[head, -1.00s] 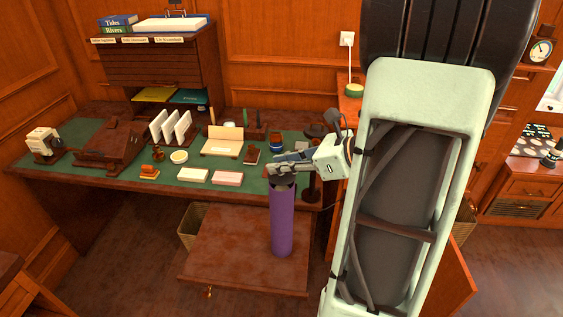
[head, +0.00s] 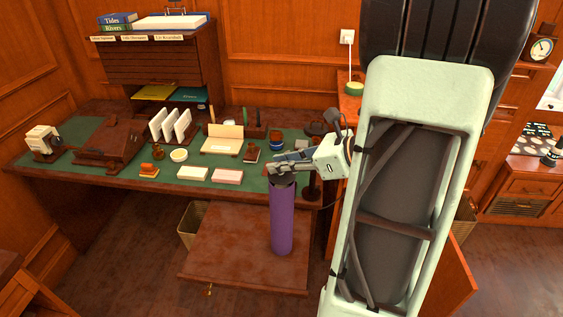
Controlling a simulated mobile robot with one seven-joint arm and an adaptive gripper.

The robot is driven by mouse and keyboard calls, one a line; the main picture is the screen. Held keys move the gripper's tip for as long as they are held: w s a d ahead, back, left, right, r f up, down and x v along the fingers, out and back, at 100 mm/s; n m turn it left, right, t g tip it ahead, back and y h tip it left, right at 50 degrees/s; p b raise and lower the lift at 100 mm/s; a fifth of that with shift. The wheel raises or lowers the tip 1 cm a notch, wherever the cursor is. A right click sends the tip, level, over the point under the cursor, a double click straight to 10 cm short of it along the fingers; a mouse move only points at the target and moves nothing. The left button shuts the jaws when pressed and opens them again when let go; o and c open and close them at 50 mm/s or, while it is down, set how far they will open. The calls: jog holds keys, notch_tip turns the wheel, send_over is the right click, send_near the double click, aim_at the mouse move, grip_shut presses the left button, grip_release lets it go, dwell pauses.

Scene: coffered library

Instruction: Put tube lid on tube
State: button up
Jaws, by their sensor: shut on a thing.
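The tube (head: 282,222) is a tall purple cylinder standing upright on a low brown wooden surface (head: 222,262) in front of the desk. My gripper (head: 277,167) is at the tube's top end, coming in from the right. Its jaws are shut on a small dark brown piece, apparently the tube lid (head: 283,179), right at the tube's mouth. Whether the lid sits on the rim or is just above it I cannot tell, because the gripper covers most of it.
The green-topped desk (head: 108,133) behind holds stamps, card holders, note pads (head: 227,176) and a brown box (head: 110,147). A dark stand (head: 312,178) is close to my gripper's right. A waste basket (head: 192,224) stands left of the low surface.

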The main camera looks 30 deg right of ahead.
jog(key=shift+f+b, duration=0.6)
jog(key=shift+f, duration=0.25)
dwell(0.5)
jog(key=o, duration=1)
jog(key=shift+r, duration=0.1)
jog(key=shift+r+p, duration=2.6)
jog(key=shift+r, duration=0.35)
